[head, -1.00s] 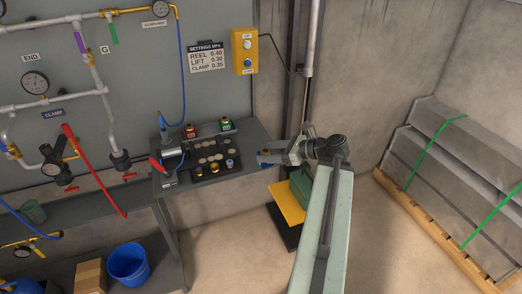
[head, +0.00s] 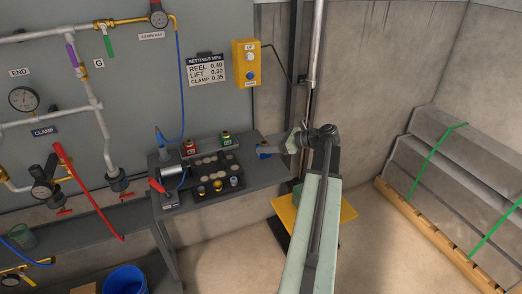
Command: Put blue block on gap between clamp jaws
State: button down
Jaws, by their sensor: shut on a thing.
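My gripper (head: 273,150) is at the right end of the grey bench and is shut on the blue block (head: 264,148). Only a small part of the block shows between dark fingers. A grey cylindrical device (head: 173,178) with a red handle stands at the bench's left end, well to the left of my gripper. It may be the clamp; its jaws and the gap between them are too small to make out.
A black plate (head: 209,176) with several pale discs and knobs lies between the device and my gripper. Red (head: 190,148) and green (head: 226,139) boxes stand behind it. A yellow platform (head: 335,211) is below my arm. Strapped grey slabs (head: 440,165) are at right.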

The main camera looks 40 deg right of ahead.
jog(key=f+b, duration=0.3)
jog(key=f, duration=0.1)
jog(key=shift+s+d+b, duration=0.1)
jog(key=shift+d+b, duration=0.15)
jog(key=shift+b, duration=0.05)
jog(key=shift+w+a+r, duration=0.2)
jog(key=shift+w+a, duration=0.05)
jog(key=shift+f, duration=0.15)
jog(key=shift+c, duration=1.6)
grip_release()
